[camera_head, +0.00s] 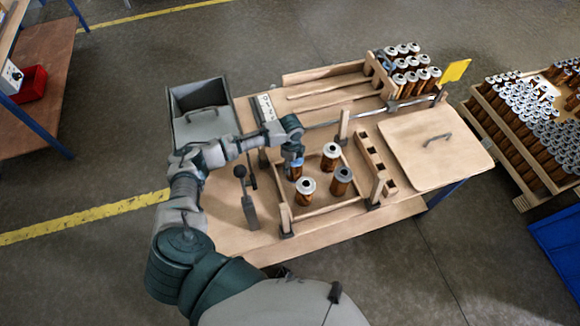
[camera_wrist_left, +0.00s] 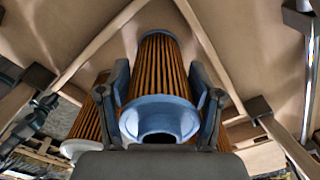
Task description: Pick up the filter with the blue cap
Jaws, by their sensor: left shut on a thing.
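The filter with the blue cap (camera_wrist_left: 158,108) fills the middle of the left wrist view, its brown pleated body pointing away from the camera. My left gripper (camera_wrist_left: 165,112) has a finger on each side of the blue cap and is shut on it. In the head view, my left gripper (camera_head: 293,158) is over the filter (camera_head: 296,172) at the back left of the wooden frame; the arm hides part of it. I cannot tell whether the filter is lifted. My right gripper is not in view.
A black lever (camera_head: 248,198) stands left of the frame. A wooden lid with a handle (camera_head: 435,148) lies to the right.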

